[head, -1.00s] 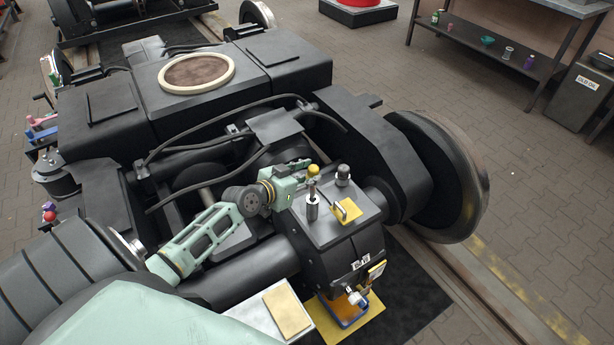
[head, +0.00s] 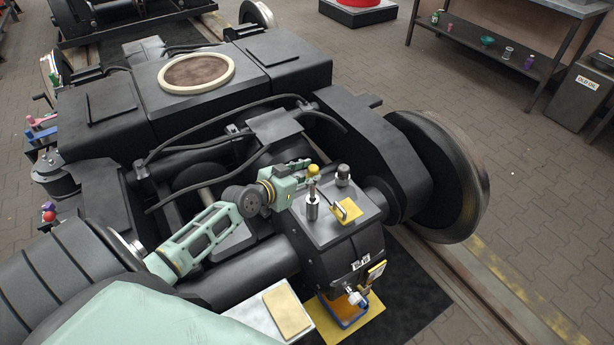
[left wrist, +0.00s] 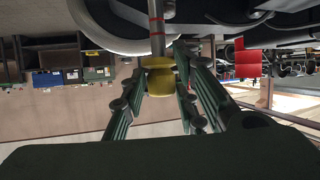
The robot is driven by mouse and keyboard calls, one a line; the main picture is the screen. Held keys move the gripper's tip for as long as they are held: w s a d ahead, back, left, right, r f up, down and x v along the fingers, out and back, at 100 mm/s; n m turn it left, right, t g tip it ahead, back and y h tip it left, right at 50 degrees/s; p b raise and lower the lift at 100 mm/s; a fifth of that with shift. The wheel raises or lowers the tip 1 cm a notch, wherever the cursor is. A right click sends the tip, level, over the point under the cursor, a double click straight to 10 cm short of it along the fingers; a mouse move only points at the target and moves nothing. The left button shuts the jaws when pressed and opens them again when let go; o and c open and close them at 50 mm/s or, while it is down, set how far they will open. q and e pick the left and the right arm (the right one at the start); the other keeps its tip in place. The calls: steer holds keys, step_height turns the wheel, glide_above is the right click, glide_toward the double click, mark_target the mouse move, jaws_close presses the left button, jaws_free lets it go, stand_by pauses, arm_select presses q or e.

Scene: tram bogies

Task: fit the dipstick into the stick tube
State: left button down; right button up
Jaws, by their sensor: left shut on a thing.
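The dipstick has a yellow knob (head: 313,170) and a thin shaft. My left gripper (head: 303,169) is shut on the knob, just above the black axle gearbox (head: 347,237). The metallic stick tube (head: 312,207) stands on top of the box, right below the knob. The shaft runs from the knob down to the tube's mouth; I cannot tell how far it is inside. In the left wrist view the yellow knob (left wrist: 160,78) sits between the fingers, and the grey shaft (left wrist: 156,28) with red marks extends away from it. My right gripper is out of view.
A dark cap (head: 343,174) and a yellow plate with a handle (head: 346,211) sit on the box beside the tube. A cable (head: 215,165) loops behind my arm. A large wheel (head: 450,175) stands at the right.

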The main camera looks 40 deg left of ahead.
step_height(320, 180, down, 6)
steer(key=b, duration=0.6)
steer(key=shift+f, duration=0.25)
stand_by(1.6)
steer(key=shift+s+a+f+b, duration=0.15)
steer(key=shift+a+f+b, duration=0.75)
steer(key=shift+b, duration=0.25)
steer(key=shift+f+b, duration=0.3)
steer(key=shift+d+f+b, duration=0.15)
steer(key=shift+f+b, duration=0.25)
